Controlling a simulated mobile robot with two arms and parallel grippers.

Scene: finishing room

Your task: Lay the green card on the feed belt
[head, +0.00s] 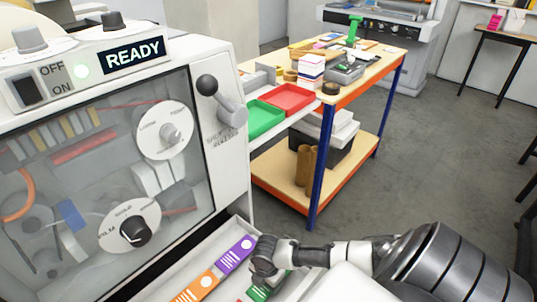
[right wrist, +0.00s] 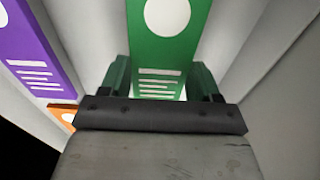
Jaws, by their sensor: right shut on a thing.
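The green card (right wrist: 168,38) has a white disc and white lines of print, and its near end is between the fingers of my right gripper (right wrist: 160,82). The gripper is shut on it. In the head view, the green card (head: 257,292) is partly hidden by my right gripper (head: 266,265). I cannot tell whether the card touches the pale surface under it. A purple card (head: 236,254) and an orange card (head: 198,286) lie end to end in a white trough to its left. I cannot make out for certain which surface is the feed belt. My left gripper is out of view.
A white machine (head: 231,60) with a READY sign (head: 135,55), lit green lamp and clear front stands at the left. Beyond it are a green tray (head: 262,119), a red tray (head: 288,97) and a workbench (head: 365,68) with clutter. The floor at right is clear.

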